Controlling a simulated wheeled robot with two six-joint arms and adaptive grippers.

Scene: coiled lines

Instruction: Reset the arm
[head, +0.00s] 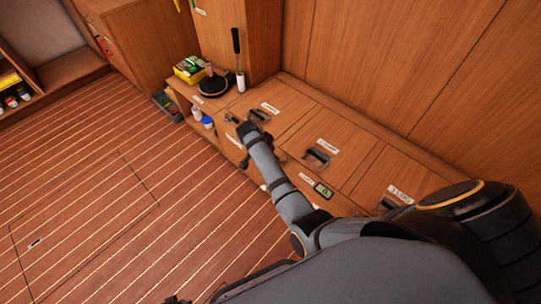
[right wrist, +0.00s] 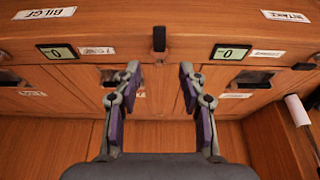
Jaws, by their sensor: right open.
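My right arm (head: 283,195) reaches from the lower right over the front of the wooden bench lockers. Its gripper (head: 236,120) is above the front edge of the bench, near the far locker handle. In the right wrist view the gripper (right wrist: 159,72) is open, with its two fingers spread and nothing between them. The wooden locker front and lids lie behind the fingers. My left gripper cannot be made out; a small dark piece shows at the bottom edge of the head view, too cut off to identify.
Lidded lockers with dark recessed handles (head: 319,153) line the wall. A digital display (head: 323,190) sits on their front. A black round base (head: 212,84), a black-and-white handled tool (head: 240,80) and a yellow box (head: 188,69) stand at the far end. The plank floor (head: 110,210) is clear.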

